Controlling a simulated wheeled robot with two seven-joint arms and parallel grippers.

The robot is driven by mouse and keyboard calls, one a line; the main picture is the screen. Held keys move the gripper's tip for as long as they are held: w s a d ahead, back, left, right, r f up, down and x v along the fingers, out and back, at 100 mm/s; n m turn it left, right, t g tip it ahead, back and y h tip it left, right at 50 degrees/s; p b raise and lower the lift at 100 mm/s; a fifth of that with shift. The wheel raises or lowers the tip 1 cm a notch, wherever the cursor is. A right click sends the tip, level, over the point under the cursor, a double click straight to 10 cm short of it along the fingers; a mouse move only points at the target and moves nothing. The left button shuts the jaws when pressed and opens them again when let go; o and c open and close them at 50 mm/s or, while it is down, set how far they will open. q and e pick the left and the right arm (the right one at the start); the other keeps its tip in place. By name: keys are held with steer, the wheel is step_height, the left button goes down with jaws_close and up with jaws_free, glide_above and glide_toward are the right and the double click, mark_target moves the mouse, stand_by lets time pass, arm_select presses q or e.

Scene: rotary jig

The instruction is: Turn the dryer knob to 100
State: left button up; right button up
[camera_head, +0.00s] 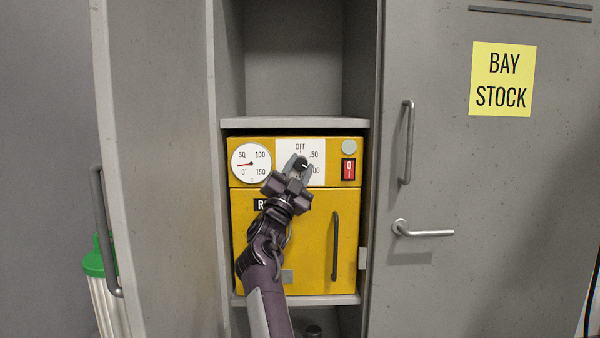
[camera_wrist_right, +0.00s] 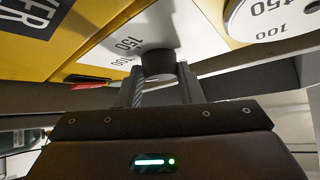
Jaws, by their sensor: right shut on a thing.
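The yellow dryer (camera_head: 310,235) sits in the open grey cabinet. Its knob (camera_head: 300,163) is black, on a white dial plate (camera_head: 318,150) marked OFF, 50 and a partly covered number ending in 00. My right gripper (camera_head: 299,167) is shut on the knob, one finger on each side. In the right wrist view the knob (camera_wrist_right: 158,65) is between the fingers, with the marks 150 and 100 beside it. My gripper hides part of the dial, and I cannot read the knob's setting. My left gripper is not in view.
A round gauge (camera_head: 251,164) with a red needle is left of the dial. A red switch (camera_head: 348,169) is at its right. The open cabinet door (camera_head: 160,150) stands at left, and a closed door with handles (camera_head: 480,200) is at right.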

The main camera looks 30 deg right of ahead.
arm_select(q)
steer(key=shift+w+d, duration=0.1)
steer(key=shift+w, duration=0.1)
arm_select(e)
steer(key=shift+w+m+g, duration=0.1)
steer(key=shift+m+g, duration=0.8)
steer(key=shift+m, duration=0.2)
steer(key=o, duration=1)
steer(key=shift+c, duration=0.2)
steer(key=shift+a, duration=0.1)
steer(key=shift+a+f, duration=0.2)
steer(key=shift+f, duration=0.1)
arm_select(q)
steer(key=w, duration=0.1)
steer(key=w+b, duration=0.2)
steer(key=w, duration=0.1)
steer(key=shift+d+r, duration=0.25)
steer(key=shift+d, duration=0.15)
arm_select(e)
steer(key=v, duration=0.7)
